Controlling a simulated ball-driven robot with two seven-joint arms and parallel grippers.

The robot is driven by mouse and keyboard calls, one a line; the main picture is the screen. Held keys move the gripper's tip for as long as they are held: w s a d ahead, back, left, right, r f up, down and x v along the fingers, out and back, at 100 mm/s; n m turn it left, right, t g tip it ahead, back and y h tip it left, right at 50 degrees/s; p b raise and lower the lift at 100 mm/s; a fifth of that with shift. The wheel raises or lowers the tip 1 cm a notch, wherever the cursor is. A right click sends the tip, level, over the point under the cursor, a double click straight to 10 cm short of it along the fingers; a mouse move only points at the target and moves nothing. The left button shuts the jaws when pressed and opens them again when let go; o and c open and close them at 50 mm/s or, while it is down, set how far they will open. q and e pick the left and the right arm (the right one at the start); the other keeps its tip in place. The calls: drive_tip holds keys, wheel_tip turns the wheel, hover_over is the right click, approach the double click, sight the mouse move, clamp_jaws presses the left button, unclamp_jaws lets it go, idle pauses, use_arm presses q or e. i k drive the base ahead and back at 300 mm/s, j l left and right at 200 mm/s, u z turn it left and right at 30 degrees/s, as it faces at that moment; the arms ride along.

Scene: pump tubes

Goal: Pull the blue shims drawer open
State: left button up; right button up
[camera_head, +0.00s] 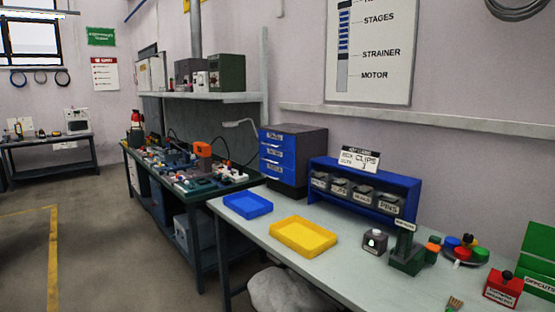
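The drawer cabinet (300,160) is dark with several blue drawer fronts and stands at the back left of the pale bench. Its blue drawers (277,152) are stacked one above another and look shut. Small labels show on the fronts, but they are too small to tell which one is the shims drawer. Neither of my grippers is in view.
A blue tray (247,205) and a yellow tray (303,237) lie on the bench before the cabinet. A blue bin rack (365,189) stands to the cabinet's right. A dark green stand (406,254) and a red box (502,288) are further right.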

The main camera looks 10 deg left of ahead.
sight(276, 156)
drive_tip(key=z, duration=0.35)
drive_tip(key=i+j+z, duration=0.15)
drive_tip(key=j, duration=0.15)
drive_tip(key=i+j+z, duration=0.35)
drive_tip(key=j, duration=0.25)
drive_tip(key=j+z, duration=0.2)
drive_tip(key=i+j, duration=0.05)
drive_tip(key=j, duration=0.05)
